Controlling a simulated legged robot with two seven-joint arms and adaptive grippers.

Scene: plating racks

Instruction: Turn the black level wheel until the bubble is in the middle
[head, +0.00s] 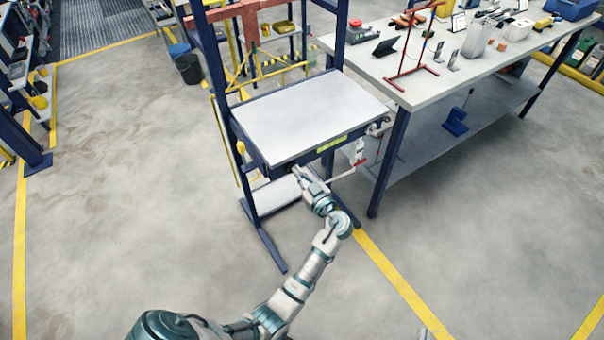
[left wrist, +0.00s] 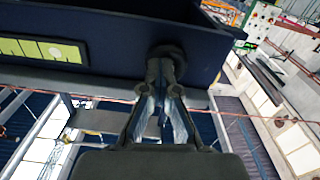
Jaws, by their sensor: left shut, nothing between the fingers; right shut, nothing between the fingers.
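The black level wheel (left wrist: 166,50) shows in the left wrist view as a dark round knob under the edge of the blue table frame. My left gripper (left wrist: 163,72) is shut and empty, its fingertips right at the wheel and partly hiding it; I cannot tell whether they touch. In the head view my left gripper (head: 297,170) is at the front edge of the table with the white top (head: 305,115). A yellow-green strip (head: 332,144) is on the front edge, and also shows in the left wrist view (left wrist: 38,50).
A crank-like arm with a red part (head: 358,163) sticks out right of the left gripper. A long workbench (head: 420,85) with tools stands to the right. A blue upright (head: 213,70) rises at the table's left. The floor in front is clear.

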